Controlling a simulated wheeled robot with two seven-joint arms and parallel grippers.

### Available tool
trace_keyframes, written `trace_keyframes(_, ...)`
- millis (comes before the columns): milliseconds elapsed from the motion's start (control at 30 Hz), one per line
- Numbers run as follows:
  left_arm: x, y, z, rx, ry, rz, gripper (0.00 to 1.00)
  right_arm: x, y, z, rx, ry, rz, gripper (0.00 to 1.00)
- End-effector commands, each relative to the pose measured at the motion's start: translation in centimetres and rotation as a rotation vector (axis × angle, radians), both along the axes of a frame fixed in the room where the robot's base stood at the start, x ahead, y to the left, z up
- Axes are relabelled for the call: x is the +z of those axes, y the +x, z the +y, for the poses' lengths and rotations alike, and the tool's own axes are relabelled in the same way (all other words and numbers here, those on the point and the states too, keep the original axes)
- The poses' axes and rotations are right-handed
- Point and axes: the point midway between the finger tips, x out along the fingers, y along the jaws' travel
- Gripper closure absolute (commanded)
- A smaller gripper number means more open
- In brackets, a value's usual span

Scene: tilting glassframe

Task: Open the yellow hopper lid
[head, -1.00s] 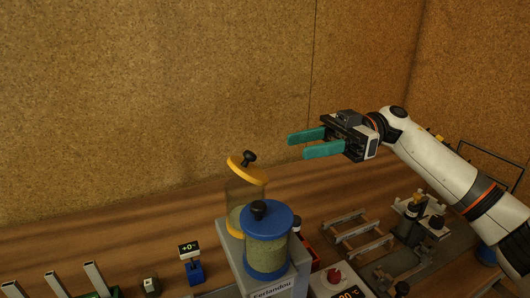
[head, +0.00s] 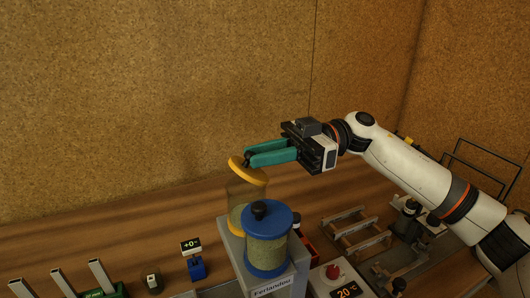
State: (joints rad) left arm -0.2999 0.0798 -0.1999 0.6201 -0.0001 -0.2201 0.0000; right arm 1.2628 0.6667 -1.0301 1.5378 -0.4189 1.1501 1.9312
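The yellow hopper lid (head: 249,172) sits at a tilt, higher on the left, on a clear hopper body (head: 238,202) behind the blue-lidded one. Its dark knob (head: 246,161) shows only partly beside my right fingertips. My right gripper (head: 249,157) reaches in from the right with its teal fingers level, at the knob in the picture. The fingers look close together, and I cannot tell whether they grip the knob or are just in front of or behind it. My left gripper is not in view.
A blue-lidded hopper (head: 267,222) with a black knob stands right in front of the yellow one, on a grey housing (head: 232,238). A small blue display stand (head: 195,268) is at left. Racks and fixtures (head: 355,235) crowd the right. The bench behind left is clear.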

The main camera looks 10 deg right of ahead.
Motion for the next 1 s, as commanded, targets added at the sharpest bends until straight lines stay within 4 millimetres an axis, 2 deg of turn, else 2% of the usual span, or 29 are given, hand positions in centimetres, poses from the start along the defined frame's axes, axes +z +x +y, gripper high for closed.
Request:
trace_keyframes(33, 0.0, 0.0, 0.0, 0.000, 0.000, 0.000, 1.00, 0.0, 0.0, 0.0, -0.001, 0.000, 0.000, 0.90)
trace_keyframes(100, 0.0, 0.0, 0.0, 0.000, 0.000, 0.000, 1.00, 0.0, 0.0, 0.0, -0.001, 0.000, 0.000, 1.00)
trace_keyframes(567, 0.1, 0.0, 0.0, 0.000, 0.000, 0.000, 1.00, 0.0, 0.1, -0.3, -0.001, 0.051, 0.019, 1.00)
trace_keyframes(1000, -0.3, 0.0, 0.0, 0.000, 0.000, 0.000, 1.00, -0.4, 0.6, -1.7, -0.002, 0.369, 0.126, 1.00)
